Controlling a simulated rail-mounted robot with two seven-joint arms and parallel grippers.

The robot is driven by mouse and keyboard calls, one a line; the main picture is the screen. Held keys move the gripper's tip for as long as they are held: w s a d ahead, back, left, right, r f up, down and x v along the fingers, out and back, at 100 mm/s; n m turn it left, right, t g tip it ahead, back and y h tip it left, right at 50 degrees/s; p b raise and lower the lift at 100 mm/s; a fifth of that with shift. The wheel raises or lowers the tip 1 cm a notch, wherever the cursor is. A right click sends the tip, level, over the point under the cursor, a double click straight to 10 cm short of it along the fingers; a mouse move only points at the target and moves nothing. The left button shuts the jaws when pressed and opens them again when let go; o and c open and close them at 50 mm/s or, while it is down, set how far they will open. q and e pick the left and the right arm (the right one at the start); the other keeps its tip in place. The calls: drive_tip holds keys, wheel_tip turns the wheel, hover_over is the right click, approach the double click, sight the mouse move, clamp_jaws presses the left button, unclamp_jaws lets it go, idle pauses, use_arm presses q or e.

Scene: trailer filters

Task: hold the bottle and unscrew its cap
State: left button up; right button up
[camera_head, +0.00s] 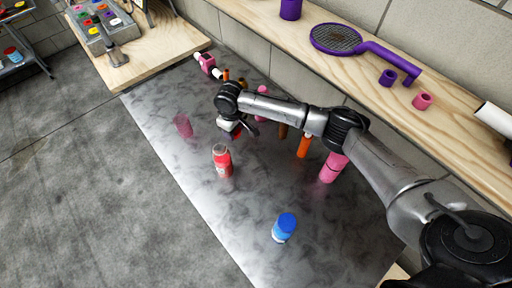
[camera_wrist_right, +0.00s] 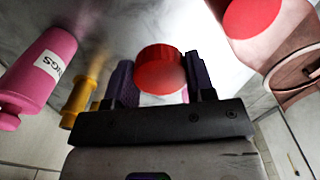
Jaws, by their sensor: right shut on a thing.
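My right gripper (camera_head: 238,134) is over the metal sheet, above and just right of a red bottle (camera_head: 222,161) in the head view. In the right wrist view, a red cylinder like a cap (camera_wrist_right: 160,70) sits between the two dark fingers of my right gripper (camera_wrist_right: 158,84), which is shut on it. What is under this cap is mostly hidden by the gripper body. My left gripper is not in view.
An orange cylinder (camera_head: 304,146) and a pink bottle (camera_head: 333,168) stand under my right arm. A purple racket (camera_head: 365,48) lies on the wooden shelf (camera_head: 275,22) behind. The metal sheet (camera_head: 235,225) is clear around the blue bottle.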

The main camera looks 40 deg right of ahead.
sight(246, 151)
drive_tip(key=d+f, duration=0.1)
drive_tip(key=f, duration=0.1)
drive_tip(key=s+f, duration=0.1)
drive_tip(key=f, duration=0.2)
drive_tip(key=s+d+f+b, duration=0.1)
drive_tip(key=f, duration=0.1)
drive_tip(key=shift+s+d+f, duration=0.15)
drive_tip(key=shift+d+f, duration=0.1)
drive_tip(key=shift+d, duration=0.05)
drive_tip(key=shift+f+b, duration=0.35)
drive_tip(key=shift+f, duration=1.8)
drive_tip(key=shift+f, duration=0.1)
drive_tip(key=o, duration=1)
wheel_tip(246, 151, up, 12)
drive_tip(key=p, duration=0.2)
